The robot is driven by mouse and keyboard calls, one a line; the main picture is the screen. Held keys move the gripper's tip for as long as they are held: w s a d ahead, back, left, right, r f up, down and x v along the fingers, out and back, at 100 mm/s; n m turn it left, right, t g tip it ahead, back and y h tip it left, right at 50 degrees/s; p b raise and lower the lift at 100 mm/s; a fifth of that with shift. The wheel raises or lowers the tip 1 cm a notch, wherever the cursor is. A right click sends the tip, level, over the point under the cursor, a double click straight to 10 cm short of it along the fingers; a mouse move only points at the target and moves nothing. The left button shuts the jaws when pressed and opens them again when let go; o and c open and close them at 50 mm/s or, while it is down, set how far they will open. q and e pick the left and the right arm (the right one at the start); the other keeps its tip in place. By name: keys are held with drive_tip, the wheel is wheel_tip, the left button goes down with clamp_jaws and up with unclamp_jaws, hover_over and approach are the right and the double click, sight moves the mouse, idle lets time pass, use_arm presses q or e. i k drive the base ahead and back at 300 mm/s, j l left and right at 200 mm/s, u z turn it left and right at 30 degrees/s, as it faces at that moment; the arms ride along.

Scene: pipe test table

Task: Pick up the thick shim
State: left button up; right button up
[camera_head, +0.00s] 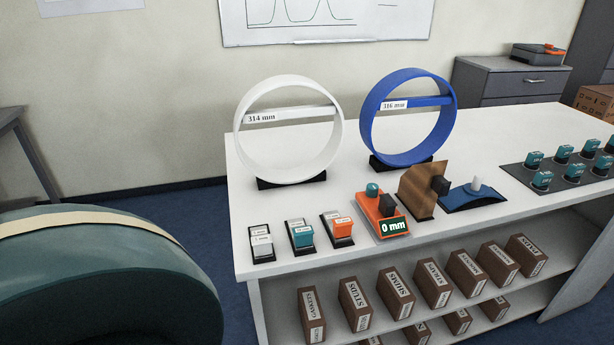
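Three small labelled blocks stand in a row on black holders near the table's front left edge: a white-grey one (262,244), a teal one (301,236) and an orange one (343,227). They look like the shims. Their labels are too small to read surely, and I cannot tell which is the thick one. Neither of my grippers is in view.
On the white table (350,178) stand a white ring (241,145), a blue ring (449,115), an orange gauge (374,212) reading 0 mm and a wooden block (418,190). Labelled boxes fill the shelf below. A large teal round body (90,270) fills the lower left.

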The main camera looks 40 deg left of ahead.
sight(340, 229)
drive_tip(key=u, duration=1.2)
drive_tip(key=l, duration=0.15)
